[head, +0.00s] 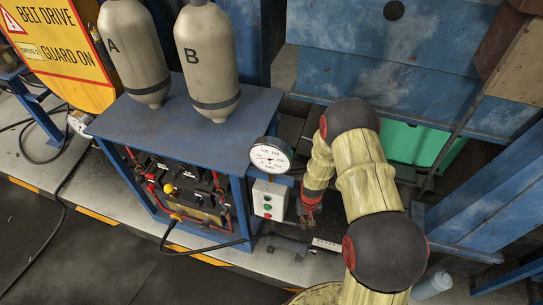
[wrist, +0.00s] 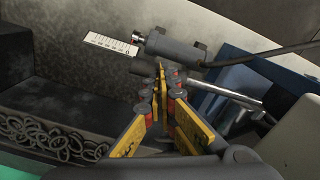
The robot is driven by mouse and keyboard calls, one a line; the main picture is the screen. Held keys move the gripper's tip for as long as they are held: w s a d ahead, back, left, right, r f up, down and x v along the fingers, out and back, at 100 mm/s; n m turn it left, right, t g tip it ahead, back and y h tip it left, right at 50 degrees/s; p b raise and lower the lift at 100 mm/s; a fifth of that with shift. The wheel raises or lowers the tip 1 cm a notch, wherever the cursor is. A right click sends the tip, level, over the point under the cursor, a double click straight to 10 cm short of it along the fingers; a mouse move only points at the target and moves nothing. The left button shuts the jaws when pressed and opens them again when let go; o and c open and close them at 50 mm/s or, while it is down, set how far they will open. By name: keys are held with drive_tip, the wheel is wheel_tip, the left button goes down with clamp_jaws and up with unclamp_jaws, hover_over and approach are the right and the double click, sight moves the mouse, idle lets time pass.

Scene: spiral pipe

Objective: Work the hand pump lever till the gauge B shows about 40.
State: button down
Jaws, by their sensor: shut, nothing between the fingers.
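My gripper (head: 307,220) is shut and empty, low beside the grey control box in the head view. In the wrist view its yellow fingers (wrist: 163,82) meet at the tips, close to a grey cylinder (wrist: 175,48) with a white scale (wrist: 110,45). A bright metal rod (wrist: 225,92), perhaps the pump lever, runs right from beside the fingers; I cannot tell whether they touch it. The round white gauge (head: 270,156) is at the bench corner; its label and exact reading are too small to read. The grey cylinder also lies low in the head view (head: 287,246).
Tanks A (head: 133,50) and B (head: 206,55) stand on the blue bench (head: 130,118). The control box (head: 268,198) has coloured buttons. A black cable (head: 205,250) crosses the front. A green bin (head: 410,140) stands behind my arm. A chain heap (wrist: 45,135) lies left in the wrist view.

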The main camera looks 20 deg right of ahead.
drive_tip(key=shift+f+b, duration=1.35)
drive_tip(key=shift+f, duration=0.7)
wheel_tip(320, 180, up, 8)
drive_tip(key=p, duration=0.5)
drive_tip(key=shift+f+p, duration=0.25)
drive_tip(key=shift+p, duration=0.1)
drive_tip(key=shift+s, duration=0.1)
idle(1.5)
